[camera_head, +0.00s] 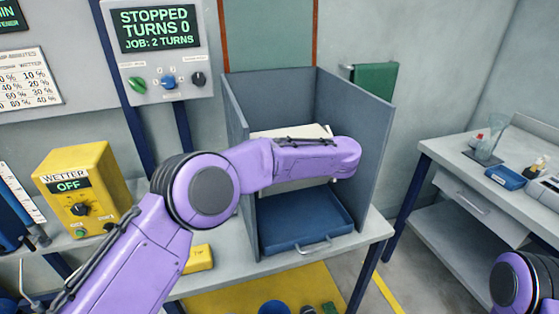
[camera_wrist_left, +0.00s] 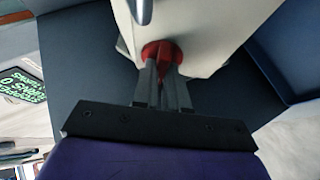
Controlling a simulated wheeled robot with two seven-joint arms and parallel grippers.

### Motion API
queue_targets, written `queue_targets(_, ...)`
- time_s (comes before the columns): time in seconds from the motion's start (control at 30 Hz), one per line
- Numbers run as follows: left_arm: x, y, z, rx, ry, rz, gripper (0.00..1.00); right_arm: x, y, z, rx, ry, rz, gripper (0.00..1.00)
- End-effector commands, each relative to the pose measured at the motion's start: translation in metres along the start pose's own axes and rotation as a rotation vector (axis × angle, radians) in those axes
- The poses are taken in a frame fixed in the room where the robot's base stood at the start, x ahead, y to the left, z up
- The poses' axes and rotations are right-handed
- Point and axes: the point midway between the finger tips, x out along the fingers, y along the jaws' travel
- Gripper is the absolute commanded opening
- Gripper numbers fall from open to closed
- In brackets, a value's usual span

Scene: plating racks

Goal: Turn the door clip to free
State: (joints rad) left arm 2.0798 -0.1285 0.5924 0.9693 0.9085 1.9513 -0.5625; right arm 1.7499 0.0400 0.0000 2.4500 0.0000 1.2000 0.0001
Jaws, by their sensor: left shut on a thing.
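The door clip (camera_wrist_left: 150,48) is a red round knob with a raised grip, on a cream panel (camera_wrist_left: 210,30) in the left wrist view. My left gripper (camera_wrist_left: 165,75) has its two dark fingers close together on the clip's grip and is shut on it. The fingers hide part of the clip. In the head view the cream panel (camera_head: 290,132) stands inside a grey open-fronted booth (camera_head: 365,125). My left arm crosses in front of it and hides the clip and gripper there. My right gripper is out of the picture; only part of that arm shows at the lower right.
A blue tray (camera_head: 305,222) with a handle lies below the panel. A control box (camera_head: 160,55) reads "STOPPED, TURNS 0, JOB: 2 TURNS". A yellow wetter box (camera_head: 85,190) reads "OFF". A side bench (camera_head: 470,165) stands at the right. The booth's side walls flank the arm.

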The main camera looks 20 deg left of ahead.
Motion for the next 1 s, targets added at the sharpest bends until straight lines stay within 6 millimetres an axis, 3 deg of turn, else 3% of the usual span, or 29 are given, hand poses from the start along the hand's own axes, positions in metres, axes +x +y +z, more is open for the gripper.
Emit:
queue_targets(0.73, -0.0001, 0.0003, -0.0002, -0.075, 0.001, -0.043, 0.0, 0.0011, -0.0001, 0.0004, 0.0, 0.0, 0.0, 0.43)
queue_targets(0.77, -0.0001, 0.0003, -0.0002, -0.075, 0.001, -0.043, 0.19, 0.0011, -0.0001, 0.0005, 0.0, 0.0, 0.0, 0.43)
queue_targets(0.8, -0.0001, 0.0003, -0.0002, -0.074, 0.001, -0.043, 0.32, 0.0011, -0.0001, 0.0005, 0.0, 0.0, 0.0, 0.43)
queue_targets(0.83, -0.0001, 0.0003, -0.0002, -0.074, 0.001, -0.043, 0.38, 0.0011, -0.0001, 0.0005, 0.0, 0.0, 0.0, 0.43)
queue_targets(1.0, 0.0, 0.0005, -0.0001, -0.073, 0.0, -0.042, 0.38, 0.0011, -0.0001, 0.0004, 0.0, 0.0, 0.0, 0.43)
